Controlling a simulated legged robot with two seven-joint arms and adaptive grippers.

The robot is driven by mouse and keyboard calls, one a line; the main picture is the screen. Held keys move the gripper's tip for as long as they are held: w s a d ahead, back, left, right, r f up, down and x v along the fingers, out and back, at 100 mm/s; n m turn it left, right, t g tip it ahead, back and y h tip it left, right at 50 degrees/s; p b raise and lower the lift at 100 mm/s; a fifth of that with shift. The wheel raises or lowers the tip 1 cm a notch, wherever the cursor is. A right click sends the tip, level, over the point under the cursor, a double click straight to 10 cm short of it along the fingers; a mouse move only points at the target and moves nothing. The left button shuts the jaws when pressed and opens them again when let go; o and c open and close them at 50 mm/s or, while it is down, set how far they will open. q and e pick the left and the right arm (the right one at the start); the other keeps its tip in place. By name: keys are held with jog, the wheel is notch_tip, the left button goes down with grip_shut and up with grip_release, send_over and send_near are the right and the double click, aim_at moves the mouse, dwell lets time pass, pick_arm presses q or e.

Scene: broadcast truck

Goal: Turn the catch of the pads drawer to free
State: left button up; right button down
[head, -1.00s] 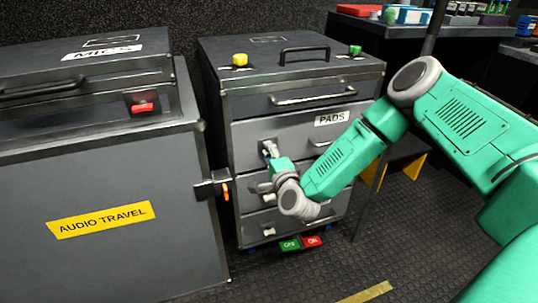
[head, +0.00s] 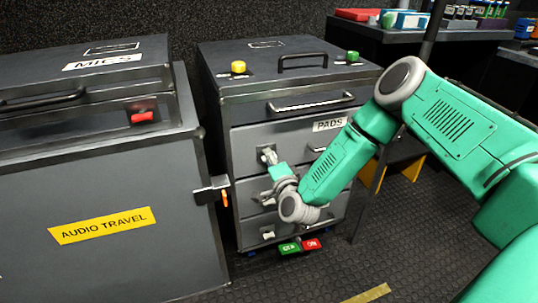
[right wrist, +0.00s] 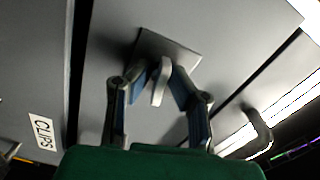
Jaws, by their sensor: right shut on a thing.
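The pads drawer (head: 290,139) is a grey front with a white PADS label (head: 330,124), in the middle cabinet; it looks closed. Its catch (head: 266,151) is a small light lever on a square plate near the drawer's left side. My right gripper (head: 272,160) is at this catch and partly hides it. In the right wrist view, the light grey lever (right wrist: 160,82) stands between the two fingers, in front of its dark plate (right wrist: 180,53). The gripper is shut on the lever, which looks slightly tilted there. My left gripper is not in view.
Lower drawers have similar catches, one (head: 267,235) near the bottom. Green and red blocks (head: 290,248) lie at the cabinet's foot.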

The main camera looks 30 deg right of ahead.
jog(key=n+p, duration=0.4)
jog(key=n, duration=0.2)
jog(key=shift+s+f, duration=0.1)
jog(key=shift+n+p, duration=0.45)
jog(key=shift+n, duration=0.75)
jog(key=shift+f+n, duration=0.15)
jog(key=shift+n, duration=0.35)
jog(key=c, duration=1.7)
grip_release()
jog(key=shift+s, duration=0.25)
jog(key=v, duration=1.1)
jog(key=shift+s+a, duration=0.15)
jog(key=shift+s, duration=0.05)
